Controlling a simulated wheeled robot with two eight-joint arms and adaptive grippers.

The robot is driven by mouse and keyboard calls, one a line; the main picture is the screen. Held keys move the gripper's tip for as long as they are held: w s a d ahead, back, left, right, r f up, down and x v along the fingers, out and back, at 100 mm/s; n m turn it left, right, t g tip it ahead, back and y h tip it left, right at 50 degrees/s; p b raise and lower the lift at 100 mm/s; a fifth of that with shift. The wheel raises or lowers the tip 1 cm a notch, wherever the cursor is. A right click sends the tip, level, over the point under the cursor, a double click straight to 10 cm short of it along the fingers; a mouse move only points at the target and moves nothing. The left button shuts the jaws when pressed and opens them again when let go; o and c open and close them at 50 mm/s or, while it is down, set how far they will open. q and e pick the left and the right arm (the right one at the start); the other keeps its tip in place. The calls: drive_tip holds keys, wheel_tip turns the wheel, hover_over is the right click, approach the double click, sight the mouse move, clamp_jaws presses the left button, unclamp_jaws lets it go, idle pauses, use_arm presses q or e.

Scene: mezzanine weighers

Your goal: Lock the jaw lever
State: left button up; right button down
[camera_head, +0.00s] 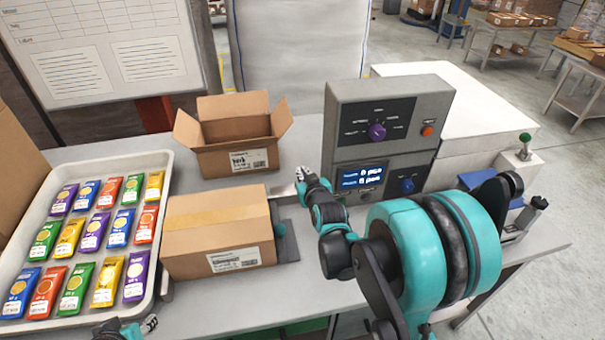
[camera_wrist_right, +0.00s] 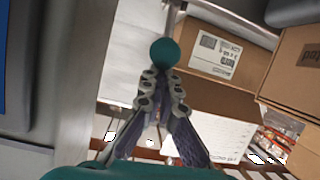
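A teal ball knob on a thin rod (camera_wrist_right: 165,52) shows just beyond my right fingertips in the right wrist view. It looks like the lever's knob; whether the fingers touch it is unclear. A teal knob (camera_head: 279,231) also shows beside the taped brown carton in the head view; most of its mount is hidden. My right gripper (camera_head: 301,175) is in front of the grey control box. In the wrist view its fingers (camera_wrist_right: 164,82) stand a narrow gap apart with nothing clearly between them. My left gripper (camera_head: 149,324) is barely in view at the bottom edge.
The taped carton (camera_head: 218,217) lies left of my right arm, and an open carton (camera_head: 236,160) stands behind it. A white tray (camera_head: 163,190) with colourful packets is at the left. The grey control box (camera_head: 347,120) bounds the right. Little bench is free between them.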

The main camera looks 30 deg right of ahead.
drive_tip(key=shift+s+f, duration=0.15)
drive_tip(key=shift+f, duration=0.05)
drive_tip(key=r+p, duration=0.1)
drive_tip(key=w+r+p, duration=0.1)
drive_tip(key=r, duration=0.1)
drive_tip(key=w+r+p, duration=0.1)
drive_tip(key=shift+w+r, duration=0.15)
drive_tip(key=shift+r, duration=0.1)
drive_tip(key=f+p+v, duration=0.1)
drive_tip(key=p+v, duration=0.1)
drive_tip(key=v, duration=0.7)
drive_tip(key=shift+s, duration=0.5)
drive_tip(key=shift+a+f, duration=0.15)
drive_tip(key=s+a+g+y, duration=0.1)
drive_tip(key=s+a+g, duration=0.2)
drive_tip(key=s+a, duration=0.3)
drive_tip(key=s+a+f+n+g+y, duration=0.1)
drive_tip(key=s+a+g+y, duration=0.1)
drive_tip(key=s+a, duration=0.4)
drive_tip(key=s+g, duration=0.1)
drive_tip(key=s, duration=0.4)
drive_tip(key=shift+s+g, duration=0.25)
drive_tip(key=shift+g, duration=0.15)
